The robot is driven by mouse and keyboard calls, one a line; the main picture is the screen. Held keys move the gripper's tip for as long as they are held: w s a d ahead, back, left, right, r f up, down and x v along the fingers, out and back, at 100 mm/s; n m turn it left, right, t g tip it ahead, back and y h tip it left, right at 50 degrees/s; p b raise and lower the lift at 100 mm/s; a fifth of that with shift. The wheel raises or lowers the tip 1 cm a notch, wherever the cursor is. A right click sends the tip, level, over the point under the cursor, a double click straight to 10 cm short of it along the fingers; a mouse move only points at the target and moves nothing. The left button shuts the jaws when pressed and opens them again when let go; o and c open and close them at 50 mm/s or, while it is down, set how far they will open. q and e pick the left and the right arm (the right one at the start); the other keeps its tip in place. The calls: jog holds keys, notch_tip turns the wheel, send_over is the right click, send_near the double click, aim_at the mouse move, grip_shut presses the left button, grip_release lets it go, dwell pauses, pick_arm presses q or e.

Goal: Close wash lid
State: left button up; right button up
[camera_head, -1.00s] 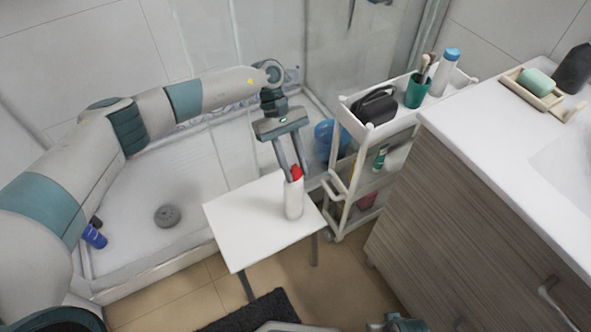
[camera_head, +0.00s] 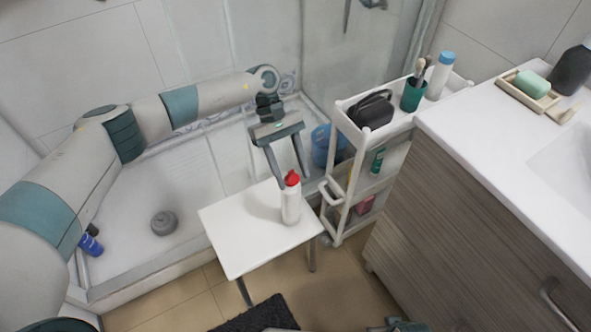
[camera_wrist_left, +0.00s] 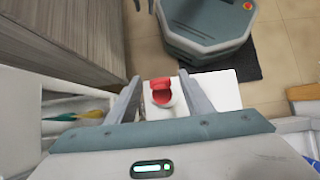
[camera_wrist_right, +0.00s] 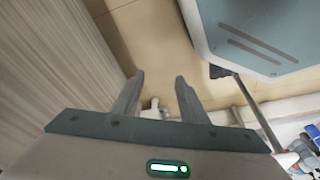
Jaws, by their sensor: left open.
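The wash bottle (camera_head: 291,208), white with a red lid (camera_head: 292,178), stands upright on a small white table (camera_head: 235,250). In the left wrist view the red lid (camera_wrist_left: 162,95) shows a dark red hollow and a red flap along its far edge; it looks flipped open. My left gripper (camera_head: 295,183) is open, reaching down behind the bottle's top with its fingers spread to either side of the lid; I cannot tell whether they touch it. My right gripper (camera_wrist_right: 159,78) is open and empty, low beside the cabinet.
A white cart (camera_head: 340,185) stands right of the table, holding a green cup (camera_head: 413,96) with brushes and a dark box. A wood-fronted cabinet (camera_head: 450,220) is at the right. The shower tray (camera_head: 140,225) is behind left. The table's left part is clear.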

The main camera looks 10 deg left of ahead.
aim_at(294, 174)
pick_arm(q)
jog(key=shift+r, duration=0.1)
jog(key=shift+r, duration=0.5)
jog(key=r, duration=0.1)
jog(key=r+b, duration=0.1)
jog(key=r, duration=0.1)
jog(key=shift+s+d+r, duration=0.1)
jog(key=shift+s+d, duration=0.05)
jog(key=shift+d, duration=0.2)
jog(key=s+d+r, duration=0.2)
jog(key=d+r, duration=0.1)
jog(key=d, duration=0.2)
jog(key=s+d+r+b, duration=0.1)
jog(key=s+d+r, duration=0.1)
jog(key=d, duration=0.3)
jog(key=shift+s+r, duration=0.3)
jog(key=shift+r, duration=0.5)
pick_arm(e)
notch_tip(294, 174, up, 7)
jog(key=shift+s, duration=0.4)
